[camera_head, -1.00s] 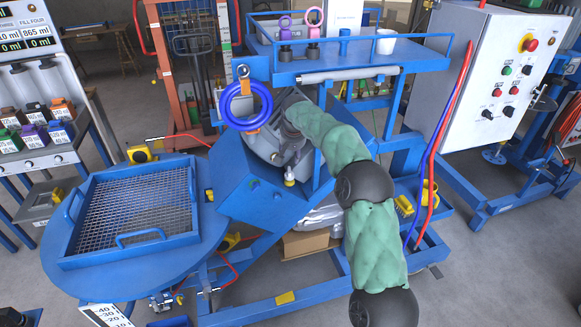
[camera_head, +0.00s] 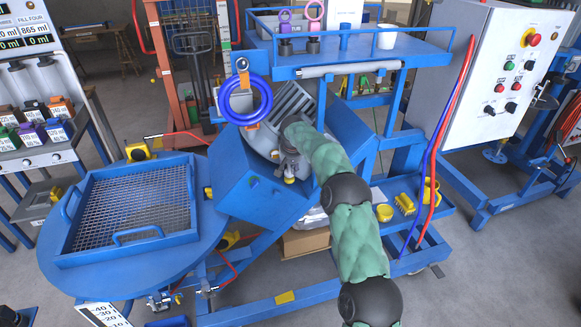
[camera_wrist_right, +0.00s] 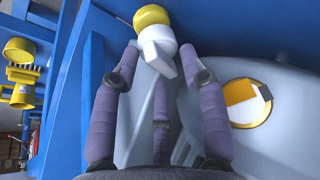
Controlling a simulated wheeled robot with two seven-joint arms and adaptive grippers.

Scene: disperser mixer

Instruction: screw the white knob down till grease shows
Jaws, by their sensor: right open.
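The white knob (camera_wrist_right: 158,45) has a yellow cap and shows at the top middle of the right wrist view. In the head view the knob (camera_head: 289,180) is small and low on the tilted blue and grey mixer body, just under my right gripper (camera_head: 290,163). In the right wrist view my right gripper (camera_wrist_right: 158,68) is open, its purple padded fingers spread on either side of the knob's lower white part. Contact with the knob cannot be told. No grease can be made out. My left gripper is not in view.
A blue ring (camera_head: 245,99) hangs near the mixer. A tray with a mesh floor (camera_head: 191,196) lies on the round blue table at left. A blue shelf (camera_head: 345,58) holds small parts and a white cup (camera_head: 387,38). A white control box (camera_head: 487,70) stands at right.

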